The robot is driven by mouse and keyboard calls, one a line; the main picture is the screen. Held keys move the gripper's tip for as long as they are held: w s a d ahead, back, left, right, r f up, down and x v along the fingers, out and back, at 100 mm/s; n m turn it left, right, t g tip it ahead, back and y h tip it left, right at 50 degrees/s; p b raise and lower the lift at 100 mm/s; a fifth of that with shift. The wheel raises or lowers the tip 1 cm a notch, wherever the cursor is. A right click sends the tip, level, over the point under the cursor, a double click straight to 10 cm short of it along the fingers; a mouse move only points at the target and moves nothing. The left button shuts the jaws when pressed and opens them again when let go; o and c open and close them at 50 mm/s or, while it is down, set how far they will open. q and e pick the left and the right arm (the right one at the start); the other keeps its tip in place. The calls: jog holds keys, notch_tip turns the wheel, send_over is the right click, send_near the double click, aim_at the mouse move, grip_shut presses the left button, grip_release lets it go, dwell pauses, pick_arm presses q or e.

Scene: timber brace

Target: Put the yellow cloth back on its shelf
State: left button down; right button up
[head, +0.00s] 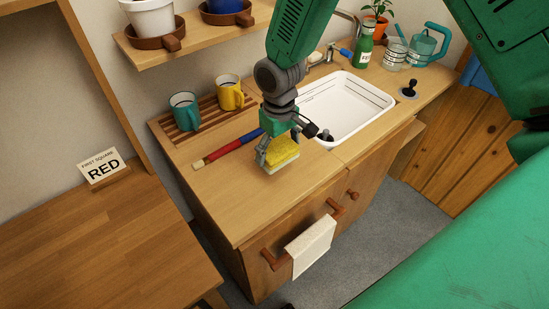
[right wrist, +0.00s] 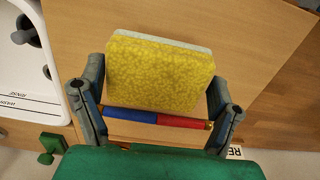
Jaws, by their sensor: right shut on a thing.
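A thick yellow pad (head: 280,152) with a paler layer on one side looks more like a sponge than a cloth. I see no other yellow cloth. My right gripper (head: 279,139) is shut on it above the wooden counter (head: 232,200). In the right wrist view the yellow pad (right wrist: 160,72) sits between the two fingers of the right gripper (right wrist: 158,112). Whether its lower edge touches the counter I cannot tell. A wall shelf (head: 185,42) holds plant pots; which shelf belongs to the pad I cannot tell. My left gripper is not in view.
A red-and-blue rod (head: 234,147) lies on the counter beside the gripper. Teal (head: 184,110) and yellow (head: 229,92) mugs stand on a slatted rack behind. The sink (head: 345,105) is to the right. A white towel (head: 311,246) hangs in front. The counter's front left is clear.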

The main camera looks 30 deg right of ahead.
aim_at(282, 160)
jog(key=shift+d+f, duration=0.3)
jog(key=shift+f, duration=0.55)
jog(key=f, duration=0.3)
jog(key=shift+d+f, duration=0.1)
jog(key=shift+d, duration=0.15)
jog(key=shift+a+f, duration=0.1)
jog(key=shift+a, duration=0.3)
jog(key=o, duration=1.1)
jog(key=shift+d, duration=0.1)
jog(key=shift+d, duration=0.1)
